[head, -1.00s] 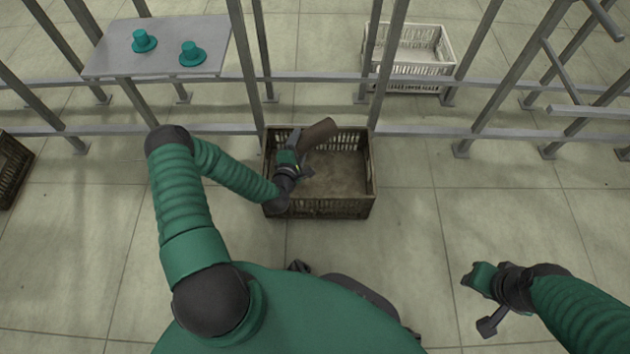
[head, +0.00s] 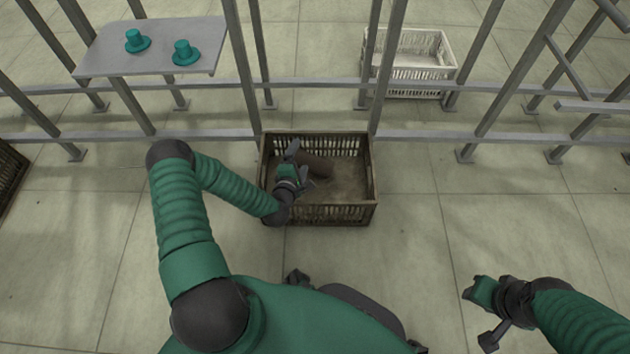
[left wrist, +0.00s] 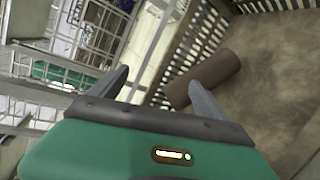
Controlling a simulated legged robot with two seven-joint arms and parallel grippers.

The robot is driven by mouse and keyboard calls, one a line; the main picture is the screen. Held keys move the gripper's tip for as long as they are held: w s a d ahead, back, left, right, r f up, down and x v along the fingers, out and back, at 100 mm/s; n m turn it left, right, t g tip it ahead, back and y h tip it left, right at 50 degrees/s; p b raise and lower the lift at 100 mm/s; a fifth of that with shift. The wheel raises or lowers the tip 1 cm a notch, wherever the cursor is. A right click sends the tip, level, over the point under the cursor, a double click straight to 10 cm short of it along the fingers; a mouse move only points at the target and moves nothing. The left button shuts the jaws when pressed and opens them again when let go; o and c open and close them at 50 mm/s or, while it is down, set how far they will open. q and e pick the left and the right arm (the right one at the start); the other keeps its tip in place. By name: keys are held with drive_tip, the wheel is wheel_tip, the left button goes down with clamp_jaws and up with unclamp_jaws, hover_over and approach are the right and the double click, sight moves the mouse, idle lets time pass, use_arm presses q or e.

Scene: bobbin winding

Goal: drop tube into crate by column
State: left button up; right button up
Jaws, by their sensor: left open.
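The brown tube (head: 318,167) is inside the dark brown crate (head: 322,212) that stands on the floor by the metal uprights. It also shows in the left wrist view (left wrist: 216,75), apparently lying near the slatted crate wall. My left gripper (head: 303,162) is over the crate's left part, with its jaws apart. In the left wrist view my left gripper (left wrist: 157,90) has spread fingers, and the tube lies beyond one fingertip. Whether that finger touches the tube I cannot tell.
A grey shelf (head: 110,60) at the upper left holds two teal flanged pieces (head: 186,52). A white crate (head: 415,82) stands behind the metal frame (head: 420,136). Another dark crate (head: 10,172) is at the left edge. The floor right of the brown crate is clear.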

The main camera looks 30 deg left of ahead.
use_arm(q)
drive_tip(key=p+v, duration=0.8)
drive_tip(key=v, duration=0.8)
drive_tip(key=shift+s, duration=0.4)
drive_tip(key=shift+d, duration=0.1)
